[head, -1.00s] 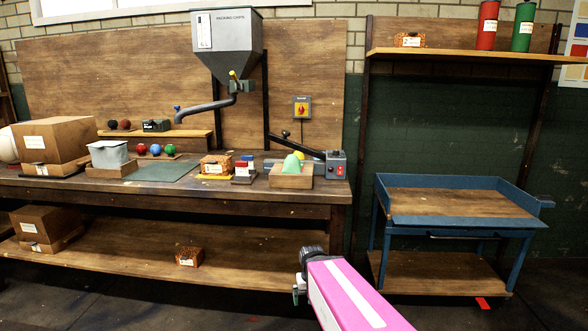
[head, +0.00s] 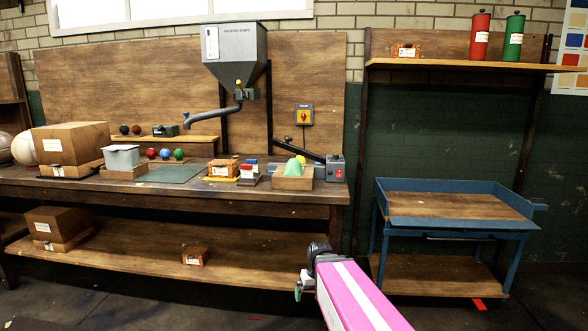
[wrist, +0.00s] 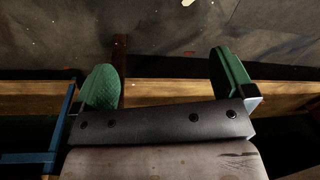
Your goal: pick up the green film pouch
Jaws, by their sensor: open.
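A pale green, soft-looking pointed piece (head: 294,166), which looks like the green film pouch, stands up out of an open cardboard box (head: 292,184) at the right end of the workbench. Its lower part is hidden by the box wall. My gripper (head: 303,286) is low in front of the bench, well short of the box and below the bench top. In the wrist view my gripper (wrist: 166,82) shows two green finger pads spread wide, with nothing between them. The pouch does not show in that view.
A control box (head: 335,168) stands right of the cardboard box. A blue-framed cart (head: 455,206) stands at right under a shelf (head: 450,66).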

